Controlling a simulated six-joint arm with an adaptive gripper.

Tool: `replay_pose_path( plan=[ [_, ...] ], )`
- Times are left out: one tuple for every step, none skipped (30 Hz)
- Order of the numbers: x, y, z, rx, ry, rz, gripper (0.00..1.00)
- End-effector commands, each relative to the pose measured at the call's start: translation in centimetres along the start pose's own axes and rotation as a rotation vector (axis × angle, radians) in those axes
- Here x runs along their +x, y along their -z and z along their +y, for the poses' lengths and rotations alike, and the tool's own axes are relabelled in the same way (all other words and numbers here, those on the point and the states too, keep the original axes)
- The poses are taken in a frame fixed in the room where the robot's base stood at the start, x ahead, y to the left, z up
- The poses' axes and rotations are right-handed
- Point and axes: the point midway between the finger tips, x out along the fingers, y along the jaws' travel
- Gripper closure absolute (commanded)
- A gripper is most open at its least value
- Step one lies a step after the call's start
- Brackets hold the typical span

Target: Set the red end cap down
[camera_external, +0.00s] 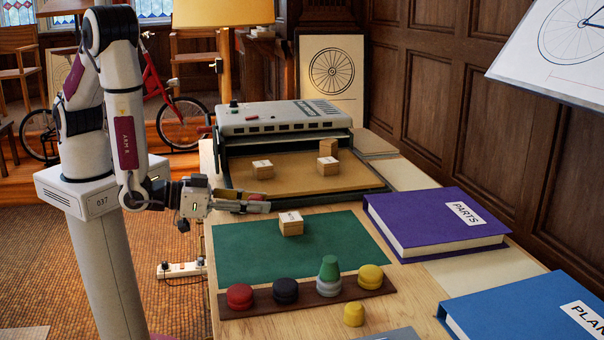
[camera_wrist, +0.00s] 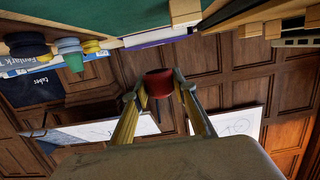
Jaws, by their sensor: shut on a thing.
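My gripper (camera_external: 258,204) is shut on the red end cap (camera_external: 257,197) and holds it level with the table's left side, near the front edge of the grey machine. In the wrist view the red end cap (camera_wrist: 159,84) sits between the two fingertips of my gripper (camera_wrist: 160,90). A green mat (camera_external: 340,243) lies on the table, with a labelled wooden block (camera_external: 291,223) on it. Whether the held cap touches anything beneath is not clear.
A dark wooden strip (camera_external: 262,303) in front of the mat carries a red piece (camera_external: 239,296), black, stacked grey-green and yellow pieces. A loose yellow piece (camera_external: 353,314) stands before it. Wooden blocks (camera_external: 328,166) sit in the grey machine (camera_external: 275,118). Purple (camera_external: 435,222) and blue (camera_external: 525,308) books lie right. Much of the mat is clear.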

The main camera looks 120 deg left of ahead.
Motion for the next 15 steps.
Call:
replay_pose_path(
  plan=[
    [0.0,0.0,0.0,0.000,0.000,0.000,0.95],
    [0.0,-0.1,0.0,0.000,0.000,0.000,0.95],
    [0.0,-0.1,0.0,0.000,0.000,0.000,0.95],
    [0.1,-0.2,0.0,0.001,-0.001,0.000,0.95],
    [0.1,-0.4,0.0,0.001,-0.001,0.000,0.95],
    [0.1,-0.6,0.0,0.001,-0.001,-0.001,0.95],
    [0.1,-0.8,0.0,0.002,0.000,-0.001,0.95],
    [0.2,-1.0,0.0,0.003,0.000,-0.001,0.95],
    [0.2,-1.3,0.0,0.003,0.000,-0.002,0.95],
    [0.3,-1.6,0.0,0.003,0.000,-0.001,0.95],
    [0.3,-1.8,0.0,0.003,-0.001,-0.001,0.95],
    [0.4,-2.2,0.0,0.003,-0.001,-0.001,0.95],
    [0.5,-2.5,0.0,0.003,-0.001,-0.001,0.95],
    [0.6,-2.8,0.0,0.003,-0.001,0.000,0.95],
    [0.7,-3.3,0.0,0.003,-0.001,-0.001,0.95]
  ],
)
